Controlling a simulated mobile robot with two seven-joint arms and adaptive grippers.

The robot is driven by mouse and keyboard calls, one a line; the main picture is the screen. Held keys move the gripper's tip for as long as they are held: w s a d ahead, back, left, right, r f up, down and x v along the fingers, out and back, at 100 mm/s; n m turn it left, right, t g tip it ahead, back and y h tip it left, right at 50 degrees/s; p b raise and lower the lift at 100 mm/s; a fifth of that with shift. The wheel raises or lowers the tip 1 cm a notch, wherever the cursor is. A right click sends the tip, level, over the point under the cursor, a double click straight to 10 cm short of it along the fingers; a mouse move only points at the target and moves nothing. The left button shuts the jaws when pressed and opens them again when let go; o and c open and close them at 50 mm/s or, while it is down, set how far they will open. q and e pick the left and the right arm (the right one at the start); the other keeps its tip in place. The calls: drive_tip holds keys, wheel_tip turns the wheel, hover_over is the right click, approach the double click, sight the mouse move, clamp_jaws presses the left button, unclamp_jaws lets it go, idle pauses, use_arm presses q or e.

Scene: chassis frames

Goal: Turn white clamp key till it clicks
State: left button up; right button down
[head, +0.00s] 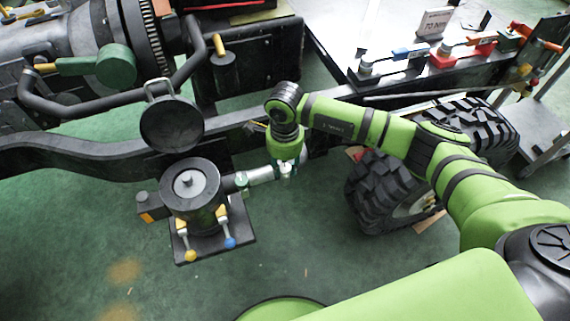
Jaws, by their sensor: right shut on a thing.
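My right gripper (286,160) points down at the grey pipe (262,175) that runs from the round black pot (190,188) toward the frame rail. It is shut on a small pale piece (286,171) at the pipe, which looks like the white clamp key. The fingers and the arm's end hide most of it, so its turn angle cannot be told. A small green fitting (241,181) sits on the pipe closer to the pot. My left gripper is not in view.
The pot's round lid (172,123) stands open behind it. A yellow-knobbed lever (190,255) and a blue-knobbed lever (230,242) stick out in front. The dark chassis rail (80,158) runs behind. A black tyre (375,190) lies under my right arm. A bench (345,45) holds coloured parts.

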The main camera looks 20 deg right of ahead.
sight(285, 168)
idle(0.3)
drive_tip(key=c, duration=0.9)
unclamp_jaws()
drive_tip(key=shift+r, duration=0.1)
wheel_tip(285, 168, up, 12)
